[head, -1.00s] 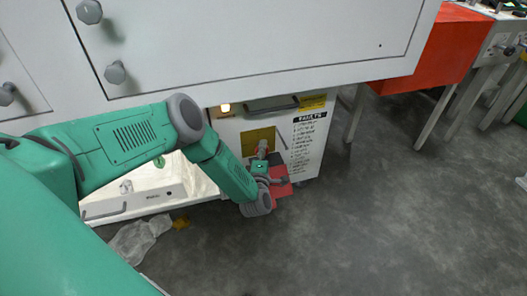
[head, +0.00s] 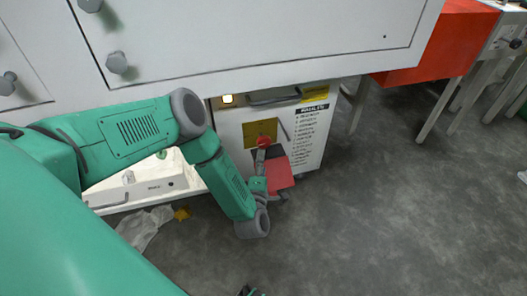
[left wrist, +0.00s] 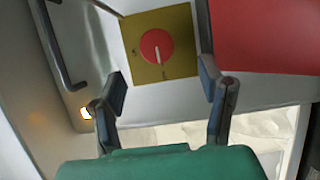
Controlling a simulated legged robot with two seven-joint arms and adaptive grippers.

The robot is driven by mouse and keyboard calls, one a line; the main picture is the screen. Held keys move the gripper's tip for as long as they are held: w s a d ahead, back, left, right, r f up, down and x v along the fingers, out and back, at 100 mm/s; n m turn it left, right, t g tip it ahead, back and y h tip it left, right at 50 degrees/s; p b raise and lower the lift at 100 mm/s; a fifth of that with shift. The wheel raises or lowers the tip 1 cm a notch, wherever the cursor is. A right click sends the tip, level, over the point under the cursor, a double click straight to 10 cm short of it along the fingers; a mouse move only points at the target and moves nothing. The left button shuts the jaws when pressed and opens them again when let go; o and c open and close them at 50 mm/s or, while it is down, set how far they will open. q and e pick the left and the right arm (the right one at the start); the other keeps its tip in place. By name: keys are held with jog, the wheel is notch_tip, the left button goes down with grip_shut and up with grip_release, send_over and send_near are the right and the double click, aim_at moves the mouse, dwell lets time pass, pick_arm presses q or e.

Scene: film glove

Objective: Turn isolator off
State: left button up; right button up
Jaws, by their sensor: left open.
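The isolator is a round red knob (head: 264,142) on a yellow square plate (head: 252,133), on the front of a white cabinet. In the left wrist view the knob (left wrist: 157,47) shows a pale pointer line from its middle to its lower edge, and small marks on the plate (left wrist: 179,18) are too small to read. My left gripper (head: 262,163) is just below the knob in the head view. In the left wrist view its two fingers (left wrist: 163,88) are spread apart, empty, with the knob beyond and between them.
A lit yellowish lamp (head: 228,99) and a dark bar handle (head: 275,97) are above the plate. A red panel (head: 281,174) is beside the gripper. A printed list (head: 308,135) is at right. Grey floor (head: 400,200) is clear to the right.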

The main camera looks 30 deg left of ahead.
pick_arm(q)
jog(key=shift+v, duration=1.4)
